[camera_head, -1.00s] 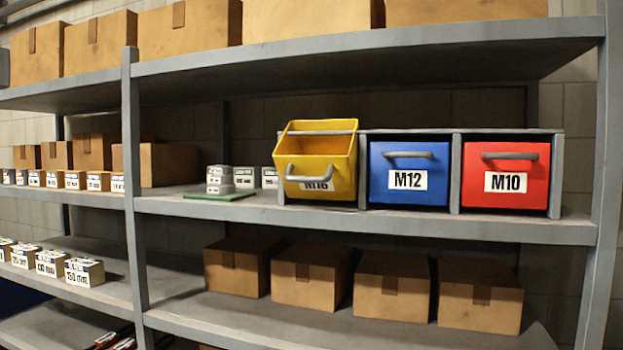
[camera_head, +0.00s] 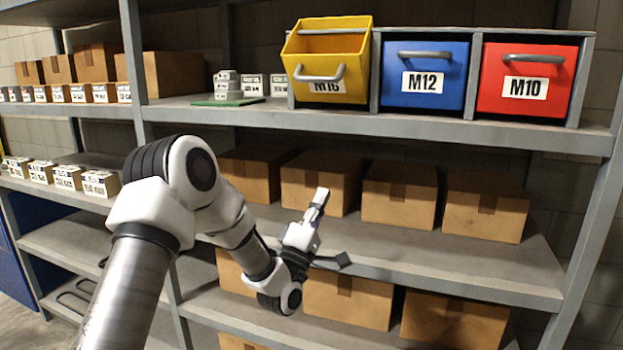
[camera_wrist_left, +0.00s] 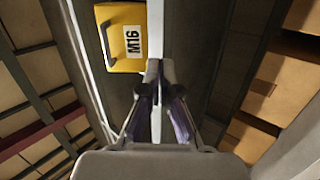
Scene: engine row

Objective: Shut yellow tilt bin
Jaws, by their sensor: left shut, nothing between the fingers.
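The yellow tilt bin (camera_head: 356,68) sits at the left end of a row of three bins on the shelf. It is tilted forward and open, its inside showing at the top, with a grey handle on its front that partly covers the label. In the left wrist view the yellow bin (camera_wrist_left: 118,64) shows its M16 label at the top, left of the fingers. My left gripper (camera_head: 320,195) is shut and empty, below the yellow bin and in front of the lower boxes. Its closed fingers also show in the left wrist view (camera_wrist_left: 158,68). My right gripper is not in view.
The blue M12 bin (camera_head: 425,75) and red M10 bin (camera_head: 528,78) stand upright and shut to the right. Small white boxes (camera_head: 228,84) are left of the yellow bin. The shelf edge (camera_head: 450,128) runs below the bins. Cardboard boxes (camera_head: 400,195) fill the shelf beneath.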

